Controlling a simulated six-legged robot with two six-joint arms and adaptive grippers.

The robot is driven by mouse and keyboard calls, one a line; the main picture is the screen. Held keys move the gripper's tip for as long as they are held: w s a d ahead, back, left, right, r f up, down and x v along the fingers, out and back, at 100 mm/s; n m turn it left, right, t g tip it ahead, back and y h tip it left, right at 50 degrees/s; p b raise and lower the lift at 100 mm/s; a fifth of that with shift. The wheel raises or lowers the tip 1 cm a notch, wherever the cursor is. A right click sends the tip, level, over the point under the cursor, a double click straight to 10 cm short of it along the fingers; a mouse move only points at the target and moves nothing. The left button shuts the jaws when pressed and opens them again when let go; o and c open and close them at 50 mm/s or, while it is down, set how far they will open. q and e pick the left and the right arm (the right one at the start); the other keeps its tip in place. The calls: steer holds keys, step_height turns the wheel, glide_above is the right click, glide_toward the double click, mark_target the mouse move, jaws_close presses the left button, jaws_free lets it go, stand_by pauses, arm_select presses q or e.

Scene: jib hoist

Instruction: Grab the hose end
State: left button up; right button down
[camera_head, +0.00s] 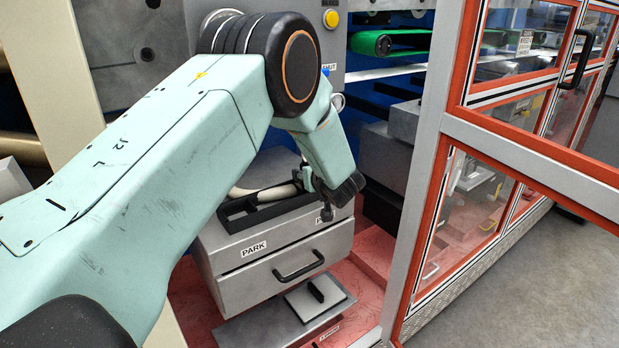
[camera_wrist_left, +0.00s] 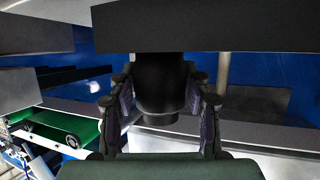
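My left gripper (camera_head: 328,200) reaches down beside the black cradle (camera_head: 233,216) on top of the grey PARK box (camera_head: 275,247). A pale hose (camera_head: 272,193) lies along the cradle, and its end is partly hidden behind my gripper in the head view. In the left wrist view my left gripper (camera_wrist_left: 163,105) has its fingers spread on either side of a black cylinder (camera_wrist_left: 162,92), which looks like the hose end. I cannot tell whether the pads touch it. My right gripper is out of view.
The PARK box has a black drawer handle (camera_head: 299,266). A grey plate with a handle (camera_head: 317,290) sits lower down on the red floor. A red-framed glass door (camera_head: 436,150) stands close on the right. A green conveyor (camera_head: 385,42) is at the back.

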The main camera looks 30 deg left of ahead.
arm_select(q)
steer(key=shift+r, duration=0.1)
steer(key=c, duration=0.9)
